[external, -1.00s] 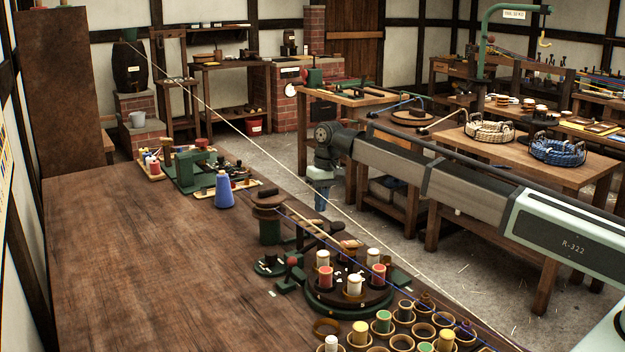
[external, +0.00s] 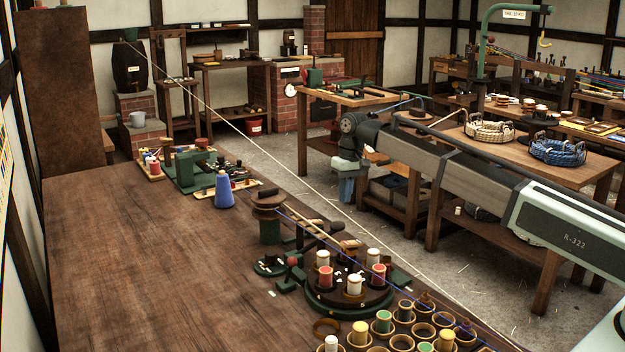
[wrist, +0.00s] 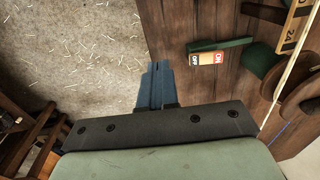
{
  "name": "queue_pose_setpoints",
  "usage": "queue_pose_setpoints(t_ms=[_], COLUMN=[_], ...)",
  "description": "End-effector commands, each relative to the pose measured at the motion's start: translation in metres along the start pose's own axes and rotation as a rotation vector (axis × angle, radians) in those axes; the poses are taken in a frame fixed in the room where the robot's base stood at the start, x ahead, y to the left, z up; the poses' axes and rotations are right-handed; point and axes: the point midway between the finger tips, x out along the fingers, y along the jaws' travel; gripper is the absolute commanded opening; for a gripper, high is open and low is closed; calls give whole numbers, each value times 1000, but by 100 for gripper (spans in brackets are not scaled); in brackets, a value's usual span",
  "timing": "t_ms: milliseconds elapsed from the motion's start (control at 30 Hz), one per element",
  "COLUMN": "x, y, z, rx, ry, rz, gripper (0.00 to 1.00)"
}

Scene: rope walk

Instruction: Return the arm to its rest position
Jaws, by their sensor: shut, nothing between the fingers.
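My gripper (external: 347,190) hangs below the end of my arm in the external view, over the floor beyond the right edge of the brown table (external: 130,260). In the wrist view its blue fingers (wrist: 157,84) are together with nothing between them. They point past the table edge, with straw-strewn floor (wrist: 70,50) to the left and the wooden tabletop to the right.
A white rope (external: 300,177) runs diagonally across the room close to my gripper. A green rope machine with bobbins (external: 355,284) stands on the table. A bench with coiled ropes (external: 556,152) stands behind my arm. An ON/OFF switch plate (wrist: 207,59) shows in the wrist view.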

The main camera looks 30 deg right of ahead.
Motion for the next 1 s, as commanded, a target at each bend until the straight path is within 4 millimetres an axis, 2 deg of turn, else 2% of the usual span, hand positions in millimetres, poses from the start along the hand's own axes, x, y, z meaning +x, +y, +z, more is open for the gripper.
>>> queue_pose_setpoints(t_ms=[33, 100, 267, 400, 700, 933, 967, 1000], x=[25, 54, 113, 158, 231, 264, 267, 277], y=[19, 39, 82, 117, 180, 212, 216, 218], z=[22, 41, 87, 132, 239, 318, 328, 329], rx=[5, 7, 9, 9, 1, -8, -9, -11], ry=[-4, -3, -1, -1, -4, -9, -10, -22], rz=[7, 15, 32, 49, 83, 105, 107, 108], gripper=[0, 0, 0, 0, 0, 0, 0, 0])
